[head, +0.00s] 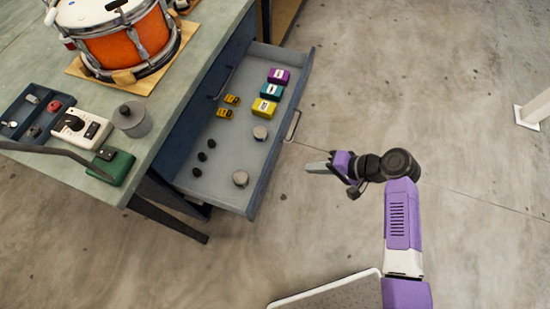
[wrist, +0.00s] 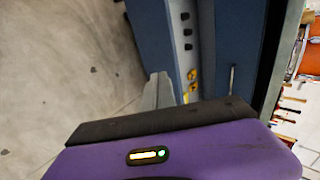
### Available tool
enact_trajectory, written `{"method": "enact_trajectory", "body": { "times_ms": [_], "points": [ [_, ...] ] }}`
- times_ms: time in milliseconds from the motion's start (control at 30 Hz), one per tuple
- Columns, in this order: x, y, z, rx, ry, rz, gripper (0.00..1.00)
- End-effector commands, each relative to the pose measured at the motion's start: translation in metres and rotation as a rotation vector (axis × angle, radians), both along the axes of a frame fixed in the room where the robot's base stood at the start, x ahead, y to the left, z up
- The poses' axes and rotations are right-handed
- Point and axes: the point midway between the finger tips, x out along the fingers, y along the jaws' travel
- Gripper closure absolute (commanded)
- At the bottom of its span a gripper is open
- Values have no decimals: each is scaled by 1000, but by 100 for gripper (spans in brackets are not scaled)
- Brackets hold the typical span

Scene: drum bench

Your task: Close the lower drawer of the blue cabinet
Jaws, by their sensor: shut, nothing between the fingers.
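The blue cabinet stands under the bench, and its lower drawer (head: 232,165) is pulled far out in the head view. The drawer's front panel has a metal handle (head: 293,126) on its outer face. The drawer also shows in the wrist view (wrist: 152,35), seen from the side of its front. My gripper (head: 308,167) is shut and empty. It is to the right of the drawer front in the head view, a short gap from the handle and apparently not touching. In the wrist view the grey fingers (wrist: 159,90) point toward the drawer, and my purple wrist housing hides much below.
The bench top (head: 205,45) carries an orange drum (head: 125,40) and devices. Open floor (head: 400,90) lies right of the drawer.

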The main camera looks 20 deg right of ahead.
Motion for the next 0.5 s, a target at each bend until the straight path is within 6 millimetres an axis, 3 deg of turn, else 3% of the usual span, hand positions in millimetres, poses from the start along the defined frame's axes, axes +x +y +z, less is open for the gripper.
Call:
{"method": "enact_trajectory", "body": {
  "times_ms": [167, 500],
  "points": [
    [-6, 9, -4, 18, 28, 25, 100],
    [18, 42, -42, 16, 29, 25, 100]
  ]
}}
